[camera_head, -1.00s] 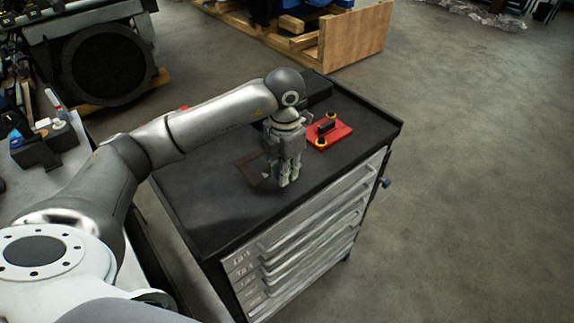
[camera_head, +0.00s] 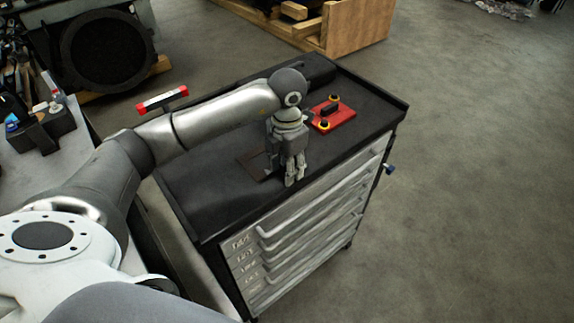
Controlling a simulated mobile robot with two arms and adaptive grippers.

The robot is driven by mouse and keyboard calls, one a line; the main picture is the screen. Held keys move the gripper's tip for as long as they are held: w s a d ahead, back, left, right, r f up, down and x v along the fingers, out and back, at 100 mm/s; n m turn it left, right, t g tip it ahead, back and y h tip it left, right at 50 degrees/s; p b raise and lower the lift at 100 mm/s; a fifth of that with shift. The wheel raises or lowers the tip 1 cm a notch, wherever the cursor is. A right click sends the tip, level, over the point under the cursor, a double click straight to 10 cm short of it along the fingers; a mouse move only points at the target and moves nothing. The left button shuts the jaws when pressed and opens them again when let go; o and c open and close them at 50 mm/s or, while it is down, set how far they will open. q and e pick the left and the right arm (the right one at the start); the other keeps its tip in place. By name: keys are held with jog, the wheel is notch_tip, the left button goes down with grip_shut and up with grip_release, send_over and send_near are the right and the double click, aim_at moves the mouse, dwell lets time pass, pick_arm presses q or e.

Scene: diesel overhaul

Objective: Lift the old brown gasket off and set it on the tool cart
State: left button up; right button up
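The old brown gasket (camera_head: 254,167) is a thin, dark brown piece at the tool cart's black top (camera_head: 215,200). It appears to lie flat there, just left of my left gripper's fingers, and its right part is hidden behind them. My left gripper (camera_head: 288,178) points down low over the cart top, beside the gasket. I cannot tell whether its fingers are apart or whether they touch the gasket. My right gripper is not in view.
A red block with yellow-and-black knobs (camera_head: 334,116) sits on the cart, right of my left gripper. A dark box (camera_head: 318,70) is at the cart's back edge. A workbench (camera_head: 60,165) stands left. The cart's front left top is clear.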

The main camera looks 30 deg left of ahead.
pick_arm(q)
jog(key=shift+r, duration=0.3)
notch_tip(320, 180, up, 12)
jog(key=shift+f, duration=0.25)
dwell(0.9)
